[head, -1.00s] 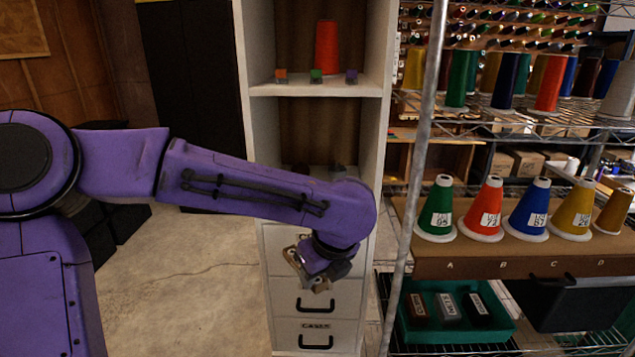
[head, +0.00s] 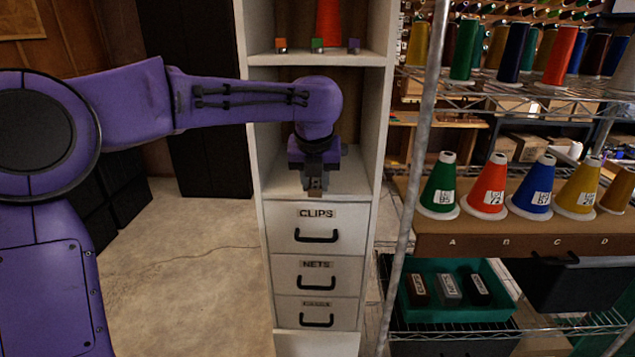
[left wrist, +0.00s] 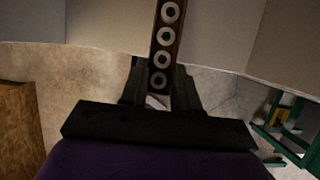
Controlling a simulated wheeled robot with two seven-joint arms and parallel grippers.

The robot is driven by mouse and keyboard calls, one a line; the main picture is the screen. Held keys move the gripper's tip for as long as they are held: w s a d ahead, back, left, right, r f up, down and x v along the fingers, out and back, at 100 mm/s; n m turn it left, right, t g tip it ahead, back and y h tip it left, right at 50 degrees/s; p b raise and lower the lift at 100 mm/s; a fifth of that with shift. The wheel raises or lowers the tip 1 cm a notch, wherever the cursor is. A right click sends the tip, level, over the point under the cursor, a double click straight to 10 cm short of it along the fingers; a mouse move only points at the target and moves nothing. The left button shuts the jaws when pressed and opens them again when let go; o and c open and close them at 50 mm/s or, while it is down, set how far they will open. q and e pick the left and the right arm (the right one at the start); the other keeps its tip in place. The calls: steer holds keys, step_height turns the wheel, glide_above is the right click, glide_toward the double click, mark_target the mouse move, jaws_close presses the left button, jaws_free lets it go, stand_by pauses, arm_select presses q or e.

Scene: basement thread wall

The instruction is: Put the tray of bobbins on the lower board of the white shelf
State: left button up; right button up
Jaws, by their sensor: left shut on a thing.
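The tray of bobbins shows in the left wrist view (left wrist: 168,40) as a narrow brown strip with several round bobbins in a row. My left gripper (left wrist: 160,88) is shut on its near end. In the head view the left gripper (head: 314,172) points down at the opening above the lower board (head: 345,187) of the white shelf (head: 376,130). Only a small end of the tray (head: 314,187) shows below the fingers there; the arm hides the rest. I cannot tell whether the tray touches the board. My right gripper is not in view.
The upper board (head: 300,60) bears a red cone (head: 328,25) and small orange, green and purple items. Drawers, the top one labelled CLIPS (head: 317,228), are below the lower board. A metal post (head: 410,180) and a rack with thread cones (head: 487,187) stand right.

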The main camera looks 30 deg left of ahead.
arm_select(q)
steer(key=w+a+p, duration=0.1)
steer(key=w, duration=0.1)
steer(key=w+a+p, duration=0.1)
steer(key=w, duration=0.1)
steer(key=w+a+p, duration=0.1)
steer(key=shift+w+a+r, duration=0.25)
steer(key=shift+w+r, duration=0.05)
steer(key=shift+w, duration=0.1)
steer(key=shift+f, duration=0.8)
steer(key=shift+d+f, duration=0.1)
steer(key=shift+f, duration=0.05)
steer(key=shift+s+d, duration=0.1)
steer(key=shift+s, duration=0.05)
steer(key=o, duration=1)
steer(key=b+v, duration=0.1)
steer(key=v, duration=0.6)
steer(key=shift+s+d+r, duration=0.1)
steer(key=shift+r, duration=0.2)
